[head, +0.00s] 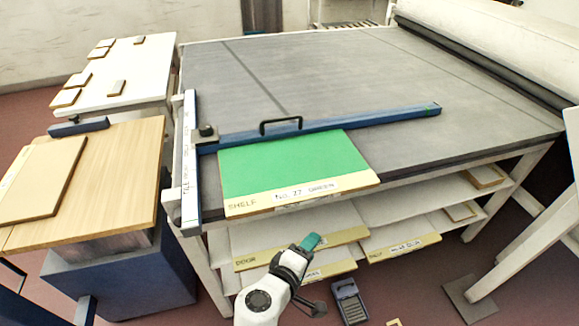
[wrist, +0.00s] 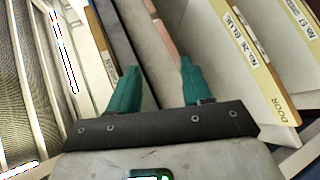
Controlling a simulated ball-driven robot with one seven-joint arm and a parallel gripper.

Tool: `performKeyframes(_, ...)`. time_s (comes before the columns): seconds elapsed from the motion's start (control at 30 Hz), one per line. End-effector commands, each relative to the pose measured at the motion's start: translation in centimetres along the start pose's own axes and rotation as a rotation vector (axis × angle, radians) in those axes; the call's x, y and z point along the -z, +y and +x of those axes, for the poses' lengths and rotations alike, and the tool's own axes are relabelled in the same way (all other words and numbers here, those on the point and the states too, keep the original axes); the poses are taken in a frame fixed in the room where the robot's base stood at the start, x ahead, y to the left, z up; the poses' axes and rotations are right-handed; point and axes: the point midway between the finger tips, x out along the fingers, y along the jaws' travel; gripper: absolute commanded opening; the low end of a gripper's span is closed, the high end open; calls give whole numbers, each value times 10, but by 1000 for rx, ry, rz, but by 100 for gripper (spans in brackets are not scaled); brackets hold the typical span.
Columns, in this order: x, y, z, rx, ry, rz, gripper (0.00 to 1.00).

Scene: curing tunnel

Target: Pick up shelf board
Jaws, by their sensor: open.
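Another board marked SHELF (head: 403,246) lies on the lower rack. My gripper (head: 312,241) is below and in front of the table edge, apart from the green board. In the wrist view my gripper (wrist: 150,78) is open with nothing between its green fingers.
The rack under the table holds several boards, including one marked DOOR (head: 300,248); a DOOR board labelled BLUE (wrist: 240,50) shows in the wrist view. A wooden-topped side table (head: 115,165) and a white table (head: 140,65) stand left. The grey table top (head: 400,75) is clear behind the bar.

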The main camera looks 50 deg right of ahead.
Motion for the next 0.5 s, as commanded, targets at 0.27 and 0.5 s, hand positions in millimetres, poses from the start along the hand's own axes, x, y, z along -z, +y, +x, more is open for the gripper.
performKeyframes(0.27,55,24,-46,-334,136,-62,49)
performKeyframes(0.5,65,37,-32,-377,151,-68,49)
